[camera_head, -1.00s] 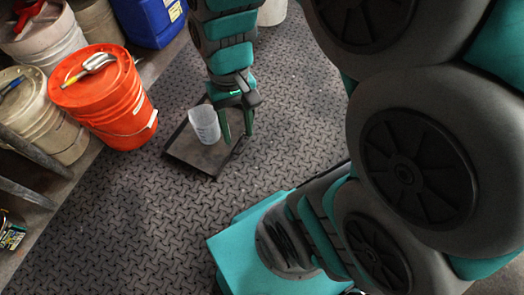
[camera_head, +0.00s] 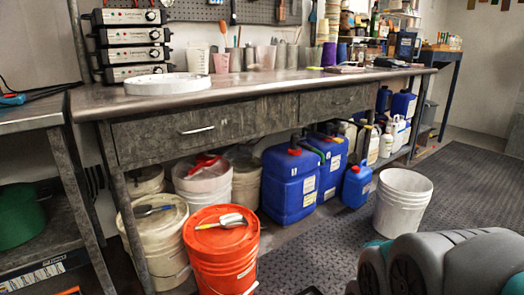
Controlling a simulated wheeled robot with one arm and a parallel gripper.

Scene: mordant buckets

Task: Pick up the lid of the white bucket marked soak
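A white bucket (camera_head: 402,205) stands open, with no lid on it, on the dark floor mat right of centre. I cannot read any mark on it. A round white lid-like disc (camera_head: 168,83) with a raised rim lies flat on the bench top at the left. My gripper is out of view.
An orange lidded bucket (camera_head: 222,255) with a metal scoop stands in front of the bench. Beakers and stacked grey units line the bench back.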

